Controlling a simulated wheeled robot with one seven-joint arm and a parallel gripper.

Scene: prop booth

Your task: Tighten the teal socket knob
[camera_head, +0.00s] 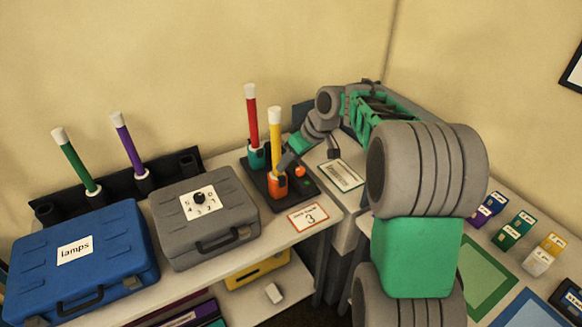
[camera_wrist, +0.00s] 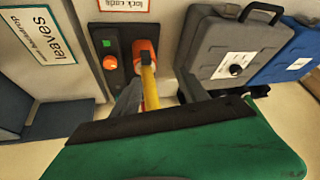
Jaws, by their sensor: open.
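The teal socket knob (camera_head: 256,159) is on the dark socket board (camera_head: 301,190), with a red white-capped tube (camera_head: 252,113) upright in it. I cannot make it out in the wrist view. Beside it, an orange socket (camera_head: 277,187) holds a yellow white-capped tube (camera_head: 275,129). My gripper (camera_head: 284,163) is close to the orange socket and yellow tube, to the right of the teal knob. In the wrist view my open gripper (camera_wrist: 163,82) has the yellow tube (camera_wrist: 150,88) between its fingers, nearer the left one. Whether a finger touches it is unclear.
An orange button (camera_head: 299,171) sits on the board. A grey case (camera_head: 220,224) with a dial and a blue case (camera_head: 120,272) stand to the left. Green (camera_head: 75,160) and purple (camera_head: 128,143) tubes stand in a black rack behind them. A numbered card (camera_head: 309,217) lies in front.

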